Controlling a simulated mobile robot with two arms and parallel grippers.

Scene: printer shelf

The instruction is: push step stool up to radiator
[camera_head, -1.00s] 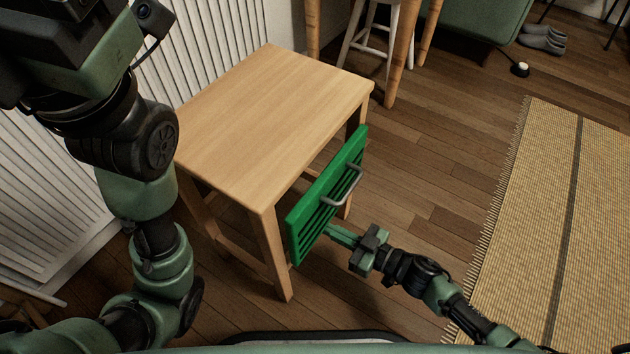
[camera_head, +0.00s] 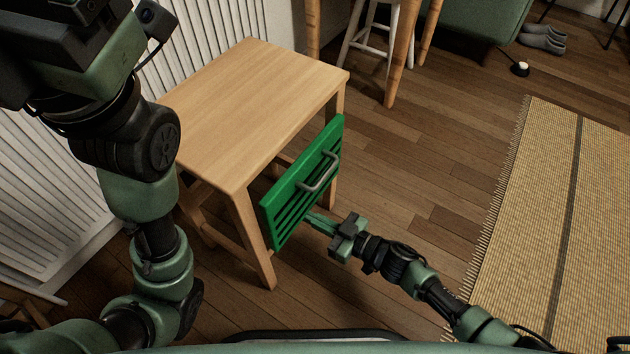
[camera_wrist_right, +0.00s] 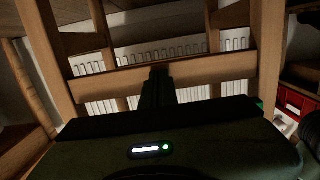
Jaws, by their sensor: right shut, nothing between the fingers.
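The wooden step stool (camera_head: 250,105) stands upright on the floor beside the white ribbed radiator (camera_head: 200,40), its far left side close to the ribs. My left arm hides part of that side, so I cannot tell whether they touch. My right gripper (camera_head: 312,219) is low at the stool's right side, by the lower edge of a green slatted panel with a grey handle (camera_head: 303,180). In the right wrist view its shut, empty fingers (camera_wrist_right: 158,80) are at the stool's wooden crossbar (camera_wrist_right: 215,68); contact is unclear. My left gripper is out of view.
Wooden legs (camera_head: 402,60) and a white stool (camera_head: 365,40) stand behind. A green sofa (camera_head: 475,20), grey shoes (camera_head: 541,40) and a woven rug (camera_head: 560,220) are to the right. Plank floor is clear between stool and rug.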

